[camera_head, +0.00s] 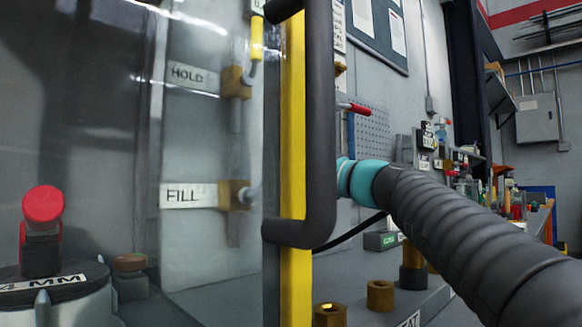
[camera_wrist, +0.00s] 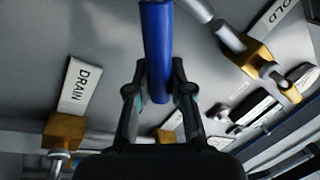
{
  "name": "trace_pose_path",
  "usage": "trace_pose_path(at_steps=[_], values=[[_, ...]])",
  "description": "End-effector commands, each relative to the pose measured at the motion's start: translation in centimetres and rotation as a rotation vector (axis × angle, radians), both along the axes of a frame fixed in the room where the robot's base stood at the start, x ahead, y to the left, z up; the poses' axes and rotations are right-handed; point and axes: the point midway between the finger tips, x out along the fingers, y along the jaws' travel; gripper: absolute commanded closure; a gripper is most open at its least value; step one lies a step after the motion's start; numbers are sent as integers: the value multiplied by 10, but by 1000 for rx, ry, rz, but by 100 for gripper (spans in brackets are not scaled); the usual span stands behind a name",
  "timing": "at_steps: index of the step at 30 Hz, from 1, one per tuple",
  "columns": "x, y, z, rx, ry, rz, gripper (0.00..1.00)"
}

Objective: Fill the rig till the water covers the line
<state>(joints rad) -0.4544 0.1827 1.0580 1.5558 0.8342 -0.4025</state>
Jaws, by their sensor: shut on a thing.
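In the wrist view my gripper (camera_wrist: 161,88) is shut on a blue handle (camera_wrist: 156,45), a straight bar that runs up between the fingers. A brass fitting (camera_wrist: 168,135) shows partly behind the gripper; I cannot tell whether the handle joins it. The DRAIN label (camera_wrist: 80,87) with its brass valve (camera_wrist: 64,130) is at left, and the HOLD valve (camera_wrist: 262,60) is at upper right. In the head view the FILL valve (camera_head: 234,195) and FILL label (camera_head: 188,195) are seen through a clear panel. The gripper is hidden there. I can make out no water or line.
A yellow edge strip (camera_head: 293,180) and a dark pull handle (camera_head: 320,130) stand in front of the rig. A red-topped device (camera_head: 42,225) is at lower left. Brass cylinders (camera_head: 380,295) stand on the bench right of the strip. A red-handled lever (camera_head: 357,108) sticks out above my arm.

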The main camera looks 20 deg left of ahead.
Motion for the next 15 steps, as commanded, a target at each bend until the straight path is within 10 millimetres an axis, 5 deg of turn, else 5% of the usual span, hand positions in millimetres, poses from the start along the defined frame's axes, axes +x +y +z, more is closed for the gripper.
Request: trace_pose_path(at_steps=[3, 4, 6, 15], values=[[-2, 1, -1, -4, -1, 7, 100], [-2, 1, -1, -4, -1, 7, 72], [-1, 0, -1, -3, -1, 5, 54], [1, -3, 0, -2, -1, -3, 53]])
